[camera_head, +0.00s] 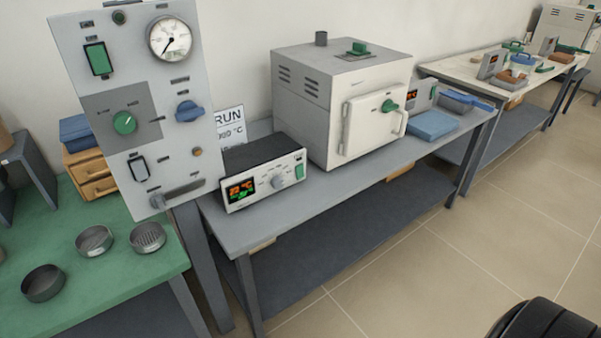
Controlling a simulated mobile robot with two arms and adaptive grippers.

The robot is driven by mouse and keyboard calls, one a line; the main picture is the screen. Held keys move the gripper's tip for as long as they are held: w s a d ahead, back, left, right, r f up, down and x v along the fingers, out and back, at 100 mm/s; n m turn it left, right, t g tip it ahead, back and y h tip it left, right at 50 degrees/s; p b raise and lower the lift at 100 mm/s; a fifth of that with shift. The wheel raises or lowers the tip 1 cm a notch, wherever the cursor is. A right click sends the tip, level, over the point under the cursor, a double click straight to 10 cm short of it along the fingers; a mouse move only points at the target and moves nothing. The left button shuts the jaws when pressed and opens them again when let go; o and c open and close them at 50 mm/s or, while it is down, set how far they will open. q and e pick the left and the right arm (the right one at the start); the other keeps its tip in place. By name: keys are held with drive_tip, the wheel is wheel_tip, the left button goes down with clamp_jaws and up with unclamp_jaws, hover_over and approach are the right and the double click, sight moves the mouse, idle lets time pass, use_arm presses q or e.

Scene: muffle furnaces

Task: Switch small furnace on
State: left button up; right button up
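A small white and grey box furnace (349,101) stands on the grey table. Its door is shut, with a green knob (389,105) and a handle on the front. A controller box (263,174) stands left of it, with a lit red and green display (241,191), a grey knob (277,182) and a green rocker switch (299,172). I cannot tell the switch's position. A tall grey control panel (205,87) at the left has a dial gauge, a green rocker (98,59), a green knob and a blue knob. Neither of my grippers is in view.
The grey table (322,188) also bears a blue box (432,125) at its right. A green table (110,287) at the left holds round metal dishes. A cream table (455,69) stands behind at the right.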

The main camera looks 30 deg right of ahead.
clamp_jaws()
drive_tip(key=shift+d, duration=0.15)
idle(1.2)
